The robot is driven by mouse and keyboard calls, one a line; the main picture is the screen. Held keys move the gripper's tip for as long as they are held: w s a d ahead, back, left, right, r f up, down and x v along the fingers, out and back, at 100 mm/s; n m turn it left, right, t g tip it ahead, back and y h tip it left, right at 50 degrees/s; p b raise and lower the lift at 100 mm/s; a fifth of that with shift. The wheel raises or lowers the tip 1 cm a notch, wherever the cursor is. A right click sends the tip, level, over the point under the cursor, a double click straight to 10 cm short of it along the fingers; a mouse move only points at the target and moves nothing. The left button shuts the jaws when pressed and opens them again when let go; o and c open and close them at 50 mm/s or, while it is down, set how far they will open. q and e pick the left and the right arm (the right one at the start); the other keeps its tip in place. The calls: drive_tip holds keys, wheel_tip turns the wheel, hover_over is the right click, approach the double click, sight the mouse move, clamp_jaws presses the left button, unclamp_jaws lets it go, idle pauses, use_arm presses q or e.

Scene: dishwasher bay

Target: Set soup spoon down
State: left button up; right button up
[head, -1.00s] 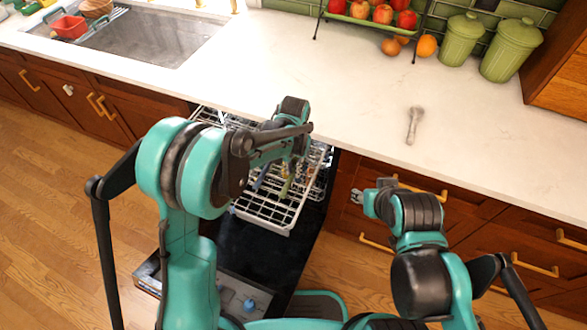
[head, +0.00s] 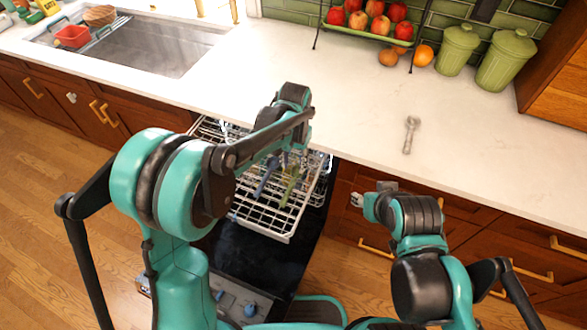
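A greyish metal spoon (head: 411,134) lies alone on the white countertop, right of the open dishwasher, with its round end toward the back. I take it for the soup spoon. My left gripper (head: 290,152) is over the dishwasher rack, left of the spoon and apart from it. Its fingers are mostly hidden behind my own wrist, so I cannot tell whether it is open or holds anything. My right gripper (head: 357,199) is low in front of the drawers, below the counter edge and away from the spoon. Its fingers are too small to read.
The dishwasher's white wire rack (head: 262,222) is pulled out, with blue and green utensils (head: 290,184) in it. A fruit stand (head: 367,33), loose fruit and green canisters (head: 505,60) stand at the back. A sink (head: 160,45) is at left. Counter around the spoon is clear.

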use_arm(q)
drive_tip(key=s+a+r+n+t, duration=0.2)
drive_tip(key=s+a+r+t, duration=0.2)
drive_tip(key=s+a+r, duration=0.65)
drive_tip(key=s+a+r+n+t, duration=0.1)
drive_tip(key=s+a+n+t, duration=0.1)
drive_tip(key=s+a, duration=0.5)
drive_tip(key=shift+s+a+n+t+p, duration=0.2)
drive_tip(key=shift+n+t+p, duration=0.15)
drive_tip(key=shift+t, duration=0.35)
idle(0.6)
